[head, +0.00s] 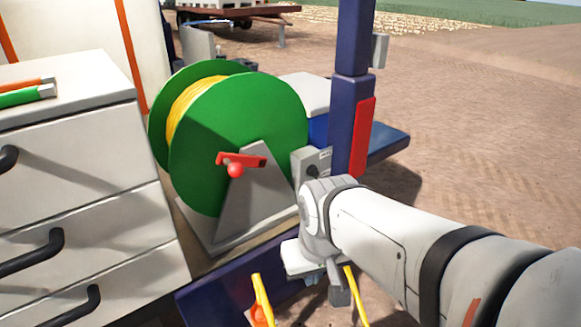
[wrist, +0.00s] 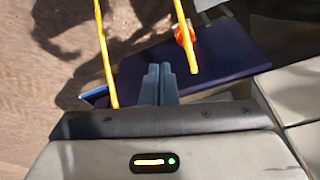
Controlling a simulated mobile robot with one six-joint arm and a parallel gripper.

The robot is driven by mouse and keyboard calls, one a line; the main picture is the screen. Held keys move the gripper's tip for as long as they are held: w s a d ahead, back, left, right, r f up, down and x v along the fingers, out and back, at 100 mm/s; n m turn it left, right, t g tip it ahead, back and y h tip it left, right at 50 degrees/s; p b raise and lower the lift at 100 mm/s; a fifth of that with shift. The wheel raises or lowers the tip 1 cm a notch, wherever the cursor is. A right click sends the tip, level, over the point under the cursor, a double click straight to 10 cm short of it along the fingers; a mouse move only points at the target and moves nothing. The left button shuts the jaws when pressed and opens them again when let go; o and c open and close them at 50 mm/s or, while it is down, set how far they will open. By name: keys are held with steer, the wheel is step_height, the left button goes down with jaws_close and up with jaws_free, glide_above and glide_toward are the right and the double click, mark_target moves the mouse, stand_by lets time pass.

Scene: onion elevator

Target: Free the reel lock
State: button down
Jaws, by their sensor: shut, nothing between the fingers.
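The green reel (head: 270,120) carries yellow cable (head: 192,105) and stands on a grey bracket (head: 255,200). A red lever (head: 250,160) with a round red knob (head: 235,170) sits on the bracket's front, lying nearly level. I take it for the reel lock. My gripper (head: 340,292) is below and right of the reel, apart from the lever, and points down. In the wrist view its blue-grey fingers (wrist: 158,84) are together and empty. The reel and lever are not visible in the wrist view.
Yellow bars (head: 262,295) stand near my gripper; an orange-red part (wrist: 184,36) is by one of them. A dark blue platform (wrist: 200,55) lies below. A drawer cabinet (head: 75,190) is left, a blue post (head: 352,90) behind. Open ground lies right.

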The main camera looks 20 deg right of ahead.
steer(key=shift+a, duration=0.15)
steer(key=w+a+f+m+t+y+b, duration=0.1)
steer(key=w+f+m+y+b, duration=0.3)
steer(key=w+f+m+y, duration=0.75)
steer(key=w+d+m+t+h+b, duration=0.1)
steer(key=w+d+m+t+h, duration=0.1)
steer(key=d+m+t, duration=0.4)
steer(key=w+d+m+t+h+b, duration=0.1)
steer(key=w+d+m+t+h, duration=0.2)
steer(key=d+m, duration=1)
steer(key=d+t+h, duration=0.1)
steer(key=d+t, duration=0.1)
steer(key=t, duration=0.1)
steer(key=shift+w+d+f+b, duration=0.2)
steer(key=shift+w+f+b, duration=0.05)
steer(key=shift+f+b, duration=0.1)
steer(key=shift+w+h, duration=0.1)
steer(key=shift+h, duration=0.15)
